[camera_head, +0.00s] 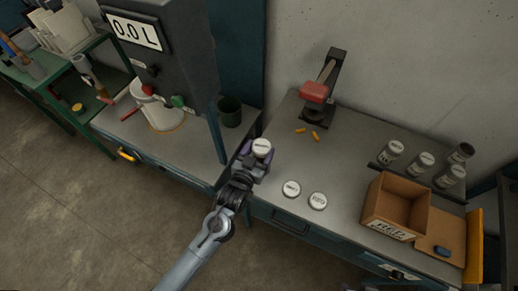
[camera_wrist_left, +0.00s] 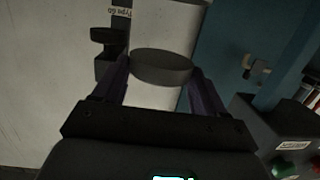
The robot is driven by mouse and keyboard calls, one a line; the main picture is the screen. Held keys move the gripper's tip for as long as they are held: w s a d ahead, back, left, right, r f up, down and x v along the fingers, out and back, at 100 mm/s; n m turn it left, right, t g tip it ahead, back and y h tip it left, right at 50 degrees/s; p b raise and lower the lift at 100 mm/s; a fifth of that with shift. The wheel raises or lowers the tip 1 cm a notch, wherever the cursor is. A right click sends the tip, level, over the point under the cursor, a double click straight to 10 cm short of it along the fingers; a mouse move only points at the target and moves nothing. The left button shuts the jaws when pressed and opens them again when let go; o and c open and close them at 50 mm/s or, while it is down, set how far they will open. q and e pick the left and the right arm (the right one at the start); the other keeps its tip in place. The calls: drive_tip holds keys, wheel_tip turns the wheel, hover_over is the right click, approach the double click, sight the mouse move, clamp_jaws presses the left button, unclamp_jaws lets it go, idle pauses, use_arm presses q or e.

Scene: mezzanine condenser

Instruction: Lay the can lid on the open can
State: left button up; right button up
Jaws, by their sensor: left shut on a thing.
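The can lid (camera_head: 262,148), a pale round disc, is held in my left gripper (camera_head: 257,158) above the gap between the two benches. In the left wrist view the lid (camera_wrist_left: 162,66) shows as a grey disc between the two fingers, which are shut on it. The open can (camera_head: 461,152) appears to be the one with a dark top, at the back right of the bench, well to the right of my left gripper. Its inside is too small to make out. My right gripper is not in view.
Several white-topped cans (camera_head: 420,162) stand close to the open can. A cardboard box (camera_head: 397,205) stands in front of them. A red-handled press (camera_head: 317,95) stands at the back.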

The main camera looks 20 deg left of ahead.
sight(259, 159)
use_arm(q)
drive_tip(key=shift+f+b, duration=1.15)
drive_tip(key=shift+f, duration=1.4)
drive_tip(key=o, duration=1.1)
drive_tip(key=s, duration=0.3)
drive_tip(key=s+r, duration=0.1)
drive_tip(key=s, duration=0.6)
drive_tip(key=shift+s+a+r+p, duration=0.1)
drive_tip(key=shift+s+r+p, duration=0.15)
drive_tip(key=shift+s+p, duration=0.15)
